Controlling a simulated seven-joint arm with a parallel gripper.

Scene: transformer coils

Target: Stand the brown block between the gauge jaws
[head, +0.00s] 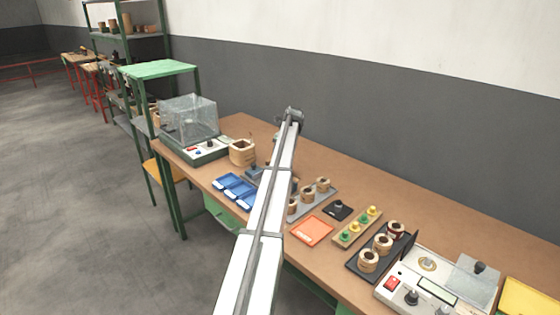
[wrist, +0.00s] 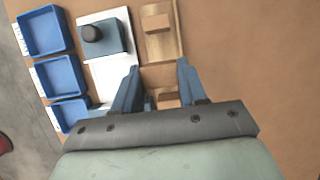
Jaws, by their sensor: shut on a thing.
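My gripper (wrist: 159,64) is in the wrist view, its two blue-grey fingers apart around a thing partly hidden by my own gripper body. A brown block surface (wrist: 167,97) shows low between the fingers; its far outline is hidden. The blue-grey gauge (wrist: 116,38) with a black knob lies on a white plate, left of and beyond the fingers. Its jaws cannot be made out clearly. Another brown block (wrist: 158,21) is on a pale wooden board (wrist: 162,52) beyond the fingers. In the head view my arm hides the gripper and most of the gauge (head: 254,174).
Blue trays (wrist: 55,78) line the left in the wrist view. In the head view a clear-covered tester (head: 206,150) and a wooden coil (head: 242,152) stand left of my arm. Coils, an orange mat (head: 312,231) and a meter (head: 437,291) lie to the right. The bench's back is clear.

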